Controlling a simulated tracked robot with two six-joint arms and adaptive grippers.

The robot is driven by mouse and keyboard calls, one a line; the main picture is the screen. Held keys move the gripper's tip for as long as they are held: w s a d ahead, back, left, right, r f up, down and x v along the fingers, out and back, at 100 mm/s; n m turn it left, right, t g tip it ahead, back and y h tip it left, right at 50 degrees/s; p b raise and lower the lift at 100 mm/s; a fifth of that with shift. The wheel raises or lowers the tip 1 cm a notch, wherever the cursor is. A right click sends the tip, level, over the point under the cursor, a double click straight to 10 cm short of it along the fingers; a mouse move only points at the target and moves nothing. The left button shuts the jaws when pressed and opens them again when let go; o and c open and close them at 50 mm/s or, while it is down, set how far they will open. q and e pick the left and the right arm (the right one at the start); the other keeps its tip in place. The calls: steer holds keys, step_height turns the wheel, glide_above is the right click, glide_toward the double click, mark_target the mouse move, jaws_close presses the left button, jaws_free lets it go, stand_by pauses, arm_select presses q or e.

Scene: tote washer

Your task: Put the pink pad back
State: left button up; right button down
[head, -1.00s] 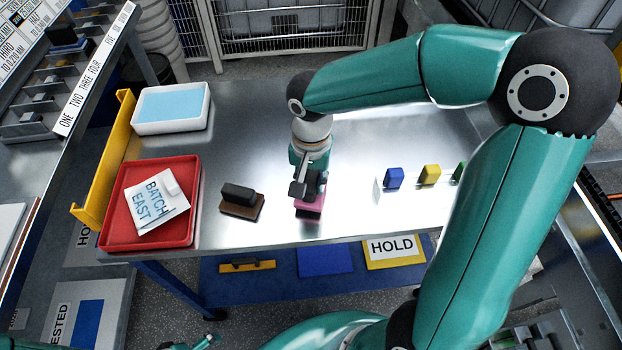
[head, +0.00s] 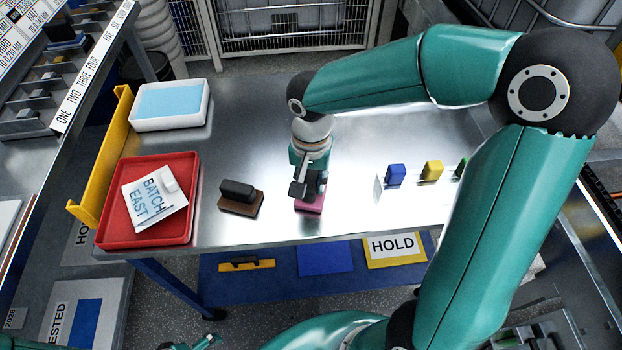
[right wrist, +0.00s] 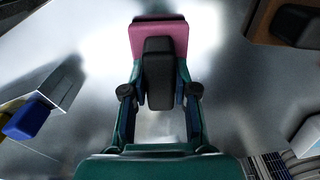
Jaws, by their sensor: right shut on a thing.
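The pink pad (head: 309,205) has a black handle on top and is at the middle of the steel table, near its front edge. My right gripper (head: 307,187) points down over it and is shut on the black handle. In the right wrist view the handle (right wrist: 158,75) sits between the fingers, with the pink base (right wrist: 158,40) beyond it. I cannot tell whether the pad touches the table. Of my left arm only a small teal tip (head: 205,342) shows at the bottom edge; its jaws cannot be made out.
A brown pad with a black handle (head: 240,197) stands left of the pink one. Farther left are a red tray (head: 103,225) with a labelled packet and a white tub (head: 200,118). Blue (head: 395,174) and yellow (head: 432,170) blocks stand right. A HOLD mat (head: 395,261) lies below.

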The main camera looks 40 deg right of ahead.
steer(key=shift+f, duration=0.2)
jaws_free()
stand_by(0.6)
steer(key=shift+r, duration=0.1)
stand_by(0.4)
steer(key=shift+r+p, duration=3.2)
steer(key=shift+r, duration=1.25)
steer(key=shift+s, duration=0.1)
